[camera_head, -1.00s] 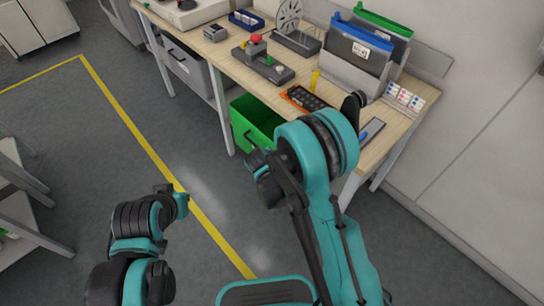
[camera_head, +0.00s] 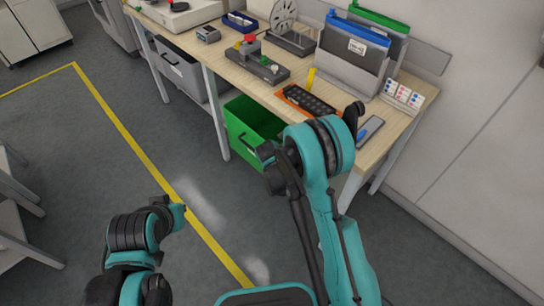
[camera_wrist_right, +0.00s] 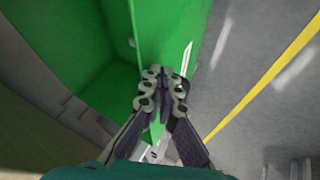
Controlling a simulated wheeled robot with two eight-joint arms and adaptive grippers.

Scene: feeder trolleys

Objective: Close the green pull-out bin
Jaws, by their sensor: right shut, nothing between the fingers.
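The green pull-out bin (camera_head: 238,128) hangs under the workbench and stands pulled out, its open inside showing. A dark handle (camera_head: 247,141) is on its front. In the right wrist view the bin's green wall (camera_wrist_right: 170,28) fills the upper middle, with its hollow inside to the left. My right gripper (camera_wrist_right: 163,82) is shut and empty, its fingertips over the bin's front wall; whether they touch it I cannot tell. In the head view my right arm hides the bin's right end.
The workbench (camera_head: 215,60) carries a red-button box (camera_head: 262,62), file holders (camera_head: 352,50) and an orange-edged tray (camera_head: 305,101). A grey bin (camera_head: 180,68) sits under it further left. A bench leg (camera_head: 215,115) stands beside the green bin. Floor around the yellow line (camera_head: 125,130) is clear.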

